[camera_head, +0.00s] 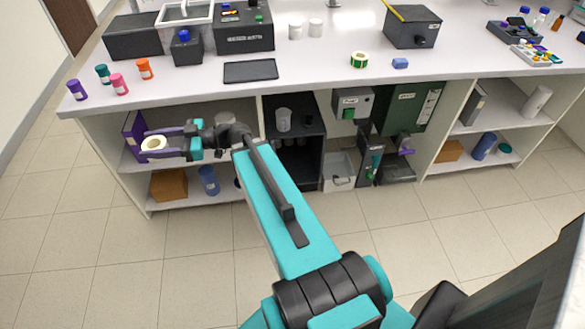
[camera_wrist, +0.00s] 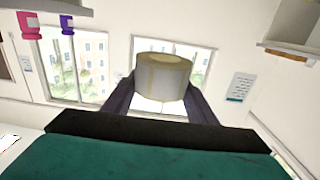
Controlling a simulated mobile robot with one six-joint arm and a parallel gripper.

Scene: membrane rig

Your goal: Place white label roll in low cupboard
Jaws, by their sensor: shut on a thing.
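The white label roll (camera_head: 147,142), pale with a yellowish core, is between the purple fingers of my gripper (camera_head: 156,145) in the head view. My gripper is shut on it. The wrist view shows the roll (camera_wrist: 162,80) large between the two fingers (camera_wrist: 160,100). In the head view they appear in front of the open left compartment under the bench, level with its middle shelf (camera_head: 215,165). I cannot tell how far they are from that shelf. No compartment is labelled as the low cupboard.
A purple binder (camera_head: 134,134) stands beside the gripper; a brown box (camera_head: 168,186) and blue cup (camera_head: 208,181) are below. Small bottles (camera_head: 119,84) stand on the bench (camera_head: 200,86) above. A green label roll (camera_head: 359,60) lies there too. The floor (camera_head: 150,260) in front is clear.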

